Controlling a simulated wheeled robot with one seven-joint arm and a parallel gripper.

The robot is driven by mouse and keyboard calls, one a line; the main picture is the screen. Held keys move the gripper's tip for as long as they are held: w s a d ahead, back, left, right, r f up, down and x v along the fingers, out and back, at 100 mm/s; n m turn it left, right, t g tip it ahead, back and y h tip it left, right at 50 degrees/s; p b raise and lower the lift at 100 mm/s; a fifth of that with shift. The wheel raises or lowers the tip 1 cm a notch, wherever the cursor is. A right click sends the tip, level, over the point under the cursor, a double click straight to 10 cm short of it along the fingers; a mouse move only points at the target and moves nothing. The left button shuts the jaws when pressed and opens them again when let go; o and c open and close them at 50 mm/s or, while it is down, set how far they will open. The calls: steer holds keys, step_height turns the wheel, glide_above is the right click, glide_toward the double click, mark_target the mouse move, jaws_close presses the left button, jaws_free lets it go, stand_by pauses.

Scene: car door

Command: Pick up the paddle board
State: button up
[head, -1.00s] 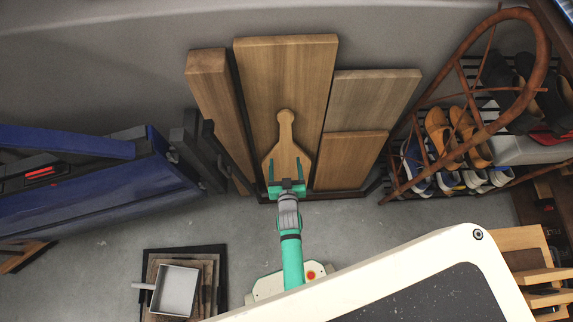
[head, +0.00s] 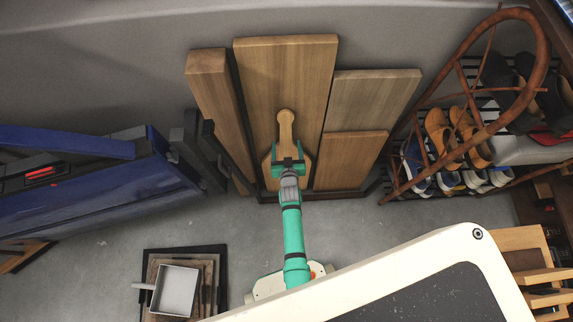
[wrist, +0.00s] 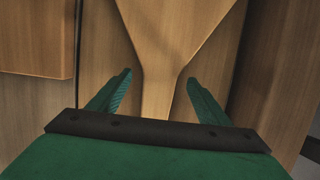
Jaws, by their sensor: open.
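The wooden paddle board (head: 286,127) lies against a tall wooden plank, its narrow handle pointing to the top of the head view. My green gripper (head: 288,147) is over the paddle board in the head view and hides part of its wide body. In the wrist view my gripper (wrist: 158,82) is open, with one finger on each side of the paddle board's narrow handle (wrist: 158,92). The fingers look apart from the handle, with gaps on both sides. The board widens toward the top of that view.
The tall plank (head: 286,70) and shorter boards (head: 372,98) lean behind the paddle board. A shoe rack with a curved brown frame (head: 545,50) is on the right. A grey pan (head: 176,290) lies at the lower left.

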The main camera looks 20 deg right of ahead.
steer(key=shift+x, duration=0.75)
jaws_close()
steer(key=shift+w+r, duration=0.1)
steer(key=shift+r, duration=0.05)
steer(key=shift+r, duration=0.1)
